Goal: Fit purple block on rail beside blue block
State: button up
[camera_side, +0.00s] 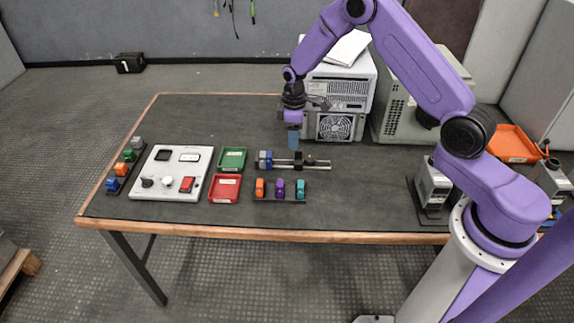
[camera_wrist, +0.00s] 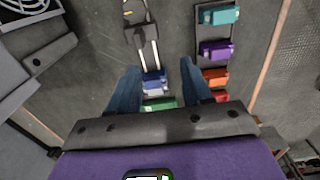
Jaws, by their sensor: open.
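The purple block (camera_side: 280,187) stands in a dark holder between an orange block (camera_side: 260,187) and a teal block (camera_side: 300,189). It also shows in the wrist view (camera_wrist: 215,50), right of my fingers. The blue block (camera_side: 263,159) sits at the left end of the rail (camera_side: 315,162). In the wrist view the blue block (camera_wrist: 153,80) shows between my fingers, well below them, with the two bright rods of the rail (camera_wrist: 148,53) leading away from it. My gripper (camera_side: 293,142) points down above and behind the rail. It also shows in the wrist view (camera_wrist: 160,67), open and empty.
A green tray (camera_side: 233,152) and a red tray (camera_side: 238,182) lie left of the rail and holder. A white control panel (camera_side: 150,189) is further left. A grey machine with a fan (camera_side: 318,125) stands close behind my gripper.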

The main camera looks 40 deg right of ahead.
send_near(280, 183)
jog(key=shift+f, duration=3.9)
jog(key=c, duration=0.8)
jog(key=shift+o, duration=0.2)
jog(key=shift+r, duration=3.5)
